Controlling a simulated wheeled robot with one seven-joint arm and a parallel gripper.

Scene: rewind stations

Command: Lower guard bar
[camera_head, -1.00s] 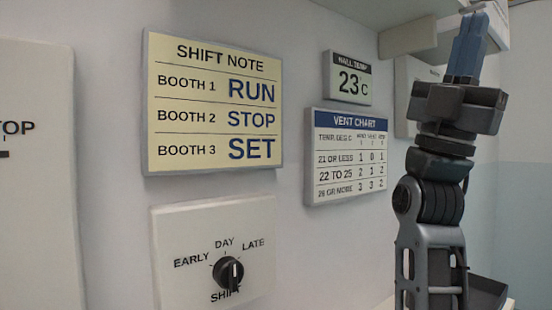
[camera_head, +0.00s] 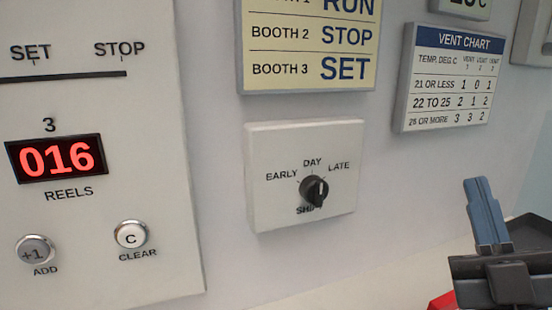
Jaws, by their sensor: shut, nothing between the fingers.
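No guard bar can be made out in the current head view. My gripper (camera_head: 480,190) is at the lower right, with its blue fingers pointing up and together, holding nothing. It is in front of the pale wall, to the right of the shift dial panel and below the vent chart. My dark wrist is below it, cut off by the bottom edge.
The booth 3 panel (camera_head: 150,180) at left has a dark slot (camera_head: 60,78) under SET and STOP, a red display (camera_head: 56,158) reading 016, an ADD button (camera_head: 35,250) and a CLEAR button (camera_head: 131,235). A shift dial (camera_head: 314,190) and vent chart (camera_head: 410,100) are on the wall.

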